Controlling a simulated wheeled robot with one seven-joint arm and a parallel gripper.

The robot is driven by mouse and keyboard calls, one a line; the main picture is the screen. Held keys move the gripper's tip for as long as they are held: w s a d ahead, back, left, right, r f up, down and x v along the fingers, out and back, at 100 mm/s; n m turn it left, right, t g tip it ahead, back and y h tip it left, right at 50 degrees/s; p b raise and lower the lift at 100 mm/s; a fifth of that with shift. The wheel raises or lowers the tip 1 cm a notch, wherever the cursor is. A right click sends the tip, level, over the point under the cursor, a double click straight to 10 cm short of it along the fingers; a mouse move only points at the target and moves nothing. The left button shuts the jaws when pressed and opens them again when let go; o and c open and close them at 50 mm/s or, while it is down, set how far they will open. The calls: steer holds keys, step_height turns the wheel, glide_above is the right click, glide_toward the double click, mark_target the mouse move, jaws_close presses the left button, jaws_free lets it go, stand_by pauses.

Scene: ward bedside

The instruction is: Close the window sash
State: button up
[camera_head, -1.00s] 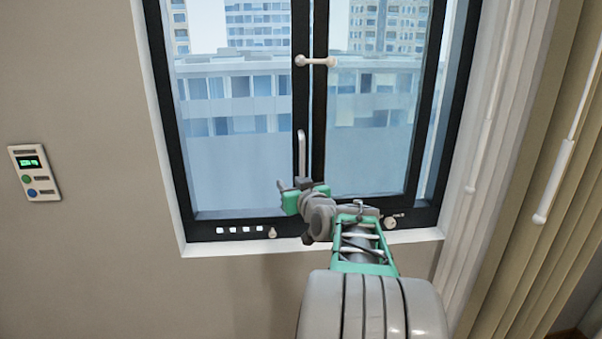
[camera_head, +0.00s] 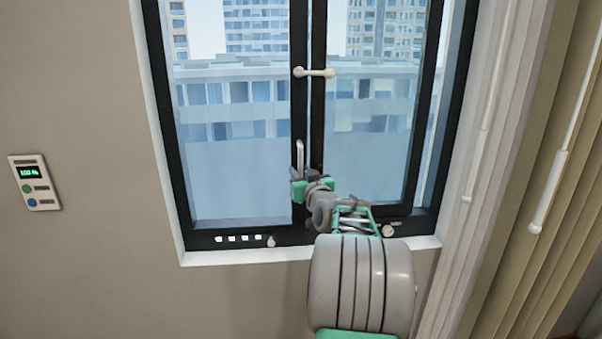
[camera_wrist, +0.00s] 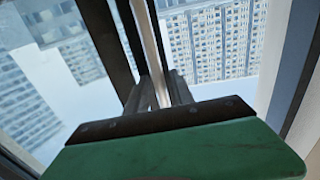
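The window has a dark-framed left sash (camera_head: 190,150) and a right sash (camera_head: 411,130). A thin strip of light shows between their middle stiles. A slim upright pull handle (camera_head: 300,155) sits on the left sash's middle stile. My gripper (camera_head: 299,178) is at the lower end of this handle and hides its foot. In the wrist view, the handle bar (camera_wrist: 149,38) runs between the two grey fingers of my gripper (camera_wrist: 161,88). They lie close along both sides of the bar and look shut on it, though the contact itself is hard to see.
A pale lever latch (camera_head: 314,73) spans the middle stiles higher up. Small knobs (camera_head: 270,241) and several white squares are on the bottom frame. Blinds (camera_head: 490,170) with a hanging wand (camera_head: 549,190) are at right. A wall panel (camera_head: 34,182) is at left.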

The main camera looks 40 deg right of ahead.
jaws_close()
stand_by(1.1)
